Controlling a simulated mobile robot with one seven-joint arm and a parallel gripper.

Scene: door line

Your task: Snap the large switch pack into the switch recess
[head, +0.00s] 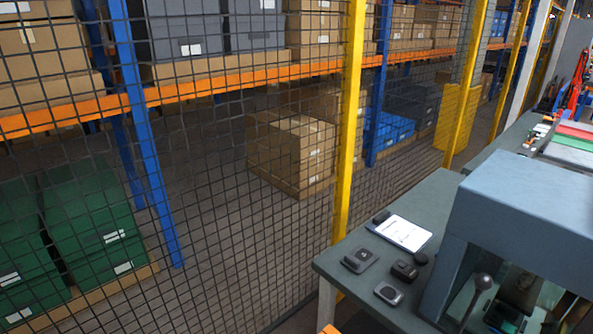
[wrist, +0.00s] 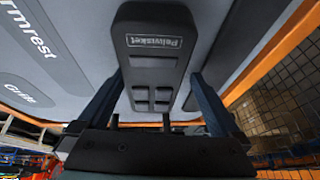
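In the wrist view a long dark switch pack (wrist: 153,65) with a pale brand label and several small buttons lies along a light grey door panel (wrist: 85,50). My gripper (wrist: 157,76) has its fingers spread wide, one on each side of the pack. A narrow gap seems to show at the right finger; contact at the left finger is unclear. The switch recess is not visible, and whether the pack is seated cannot be told. In the head view a grey workbench (head: 335,265) carries small dark units (head: 360,260); my gripper does not show there.
"Armrest" and "Grille" style labels mark the panel. A bluish-grey housing (head: 530,205) with a ball-topped lever (head: 483,282) stands at the bench's right. A clipboard (head: 402,233) lies on the bench. A mesh fence with yellow posts (head: 350,130) closes off shelving behind. An orange bar (wrist: 262,50) crosses the wrist view's right.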

